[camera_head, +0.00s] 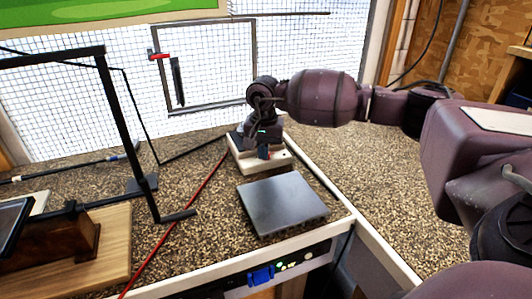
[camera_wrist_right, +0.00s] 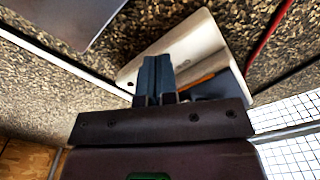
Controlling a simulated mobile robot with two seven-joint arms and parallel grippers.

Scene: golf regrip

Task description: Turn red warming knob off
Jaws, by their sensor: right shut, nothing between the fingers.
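My right gripper (camera_head: 264,152) reaches in from the right and is over a small white box (camera_head: 245,164) on the speckled counter. In the right wrist view, its two blue-grey fingers (camera_wrist_right: 157,60) are shut together with nothing between them, in front of the white box (camera_wrist_right: 190,35). A thin orange-red strip (camera_wrist_right: 196,82) shows on the box beside the fingers, partly hidden. I cannot tell whether it belongs to the red warming knob. Contact is unclear. My left gripper is not in view.
A flat grey plate (camera_head: 283,205) lies just in front of the box. A black frame (camera_head: 125,125) and a wooden board (camera_head: 110,250) stand at left. A red cord or rod (camera_head: 185,210) crosses the counter. A panel with a blue part (camera_head: 262,275) is below the front edge.

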